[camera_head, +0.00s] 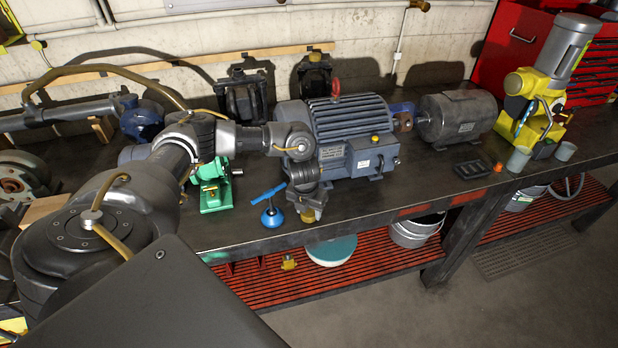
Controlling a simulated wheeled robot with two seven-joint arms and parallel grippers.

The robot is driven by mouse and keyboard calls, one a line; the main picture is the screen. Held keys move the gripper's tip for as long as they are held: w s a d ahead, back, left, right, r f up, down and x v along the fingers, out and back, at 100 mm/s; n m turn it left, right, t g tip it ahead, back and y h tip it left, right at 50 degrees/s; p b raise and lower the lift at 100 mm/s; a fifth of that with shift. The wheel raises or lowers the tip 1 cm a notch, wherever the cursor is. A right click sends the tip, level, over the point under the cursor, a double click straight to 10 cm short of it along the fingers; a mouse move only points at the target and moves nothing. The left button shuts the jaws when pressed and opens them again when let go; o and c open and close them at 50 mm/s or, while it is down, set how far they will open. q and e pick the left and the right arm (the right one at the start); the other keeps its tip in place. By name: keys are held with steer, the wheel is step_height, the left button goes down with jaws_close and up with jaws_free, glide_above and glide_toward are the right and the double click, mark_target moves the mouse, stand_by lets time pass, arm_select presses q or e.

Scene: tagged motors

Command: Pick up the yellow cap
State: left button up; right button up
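My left arm reaches in from the left, and its gripper (308,207) points down at the front edge of the bench, in front of the blue-grey motor (335,115). A small yellowish piece (308,216) shows at its fingertips; it may be the yellow cap, but I cannot tell whether the fingers hold it or are apart around it. Another small yellow piece (375,138) sits on the motor's terminal box. A yellow piece (289,262) lies on the lower red shelf. My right gripper is not in view.
A blue-handled tool (271,215) stands just left of the gripper, and a green vise (215,188) is further left. A grey motor (457,115), black tray (474,169), grey cups (518,159) and yellow machine (545,90) stand to the right. The bench front between gripper and tray is clear.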

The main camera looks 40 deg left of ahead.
arm_select(q)
steer(key=shift+c, duration=1.4)
steer(key=shift+r, duration=0.1)
steer(key=shift+r+b, duration=0.25)
steer(key=shift+b, duration=0.1)
step_height(320, 180, up, 2)
steer(key=shift+b, duration=0.75)
steer(key=s+d+r+p, duration=0.2)
steer(key=s+d+r, duration=0.5)
steer(key=s+r, duration=0.45)
steer(key=w+d+f+n+g+b, duration=0.1)
steer(key=d+n, duration=0.4)
steer(key=n, duration=0.8)
steer(key=w+d+f+n+g+b, duration=0.1)
steer(key=w+d+n+b, duration=0.3)
steer(key=n, duration=1)
steer(key=shift+w+d+f+g+b, duration=0.15)
steer(key=shift+d+f+g+b, duration=0.15)
steer(key=shift+d+g+b, duration=0.6)
